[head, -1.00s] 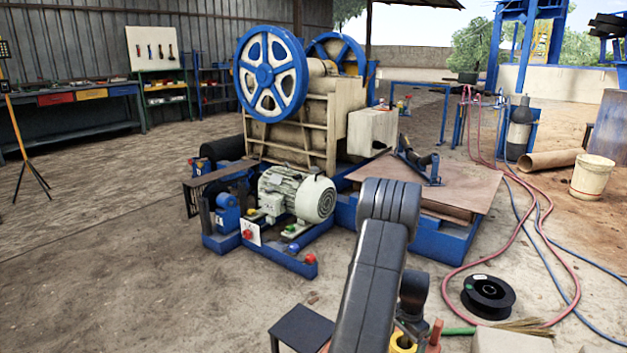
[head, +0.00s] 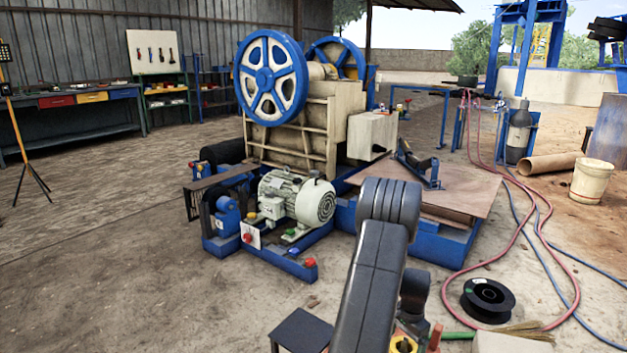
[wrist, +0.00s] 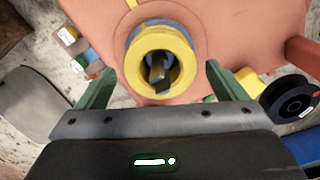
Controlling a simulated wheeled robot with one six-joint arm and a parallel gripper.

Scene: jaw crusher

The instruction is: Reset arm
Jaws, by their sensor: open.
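My arm rises at the bottom centre of the head view, a dark link with a round ribbed joint at its top. My gripper (wrist: 157,85) shows in the wrist view with two green fingers set wide apart. Nothing is seen held between them. Ahead of the fingers is a yellow ring with a dark hollow centre (wrist: 180,75), on a reddish-orange surface (wrist: 230,30). I cannot tell the gap between fingers and ring. In the head view my gripper is not clearly seen, and a small yellow part (head: 404,344) shows beside my arm at the bottom edge.
The jaw crusher (head: 300,130) with blue flywheels and a pale motor (head: 297,198) stands ahead. A brown plate (head: 455,187) lies to its right. A black spool (head: 488,300), hoses (head: 535,225) and a white bucket (head: 592,180) are at right.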

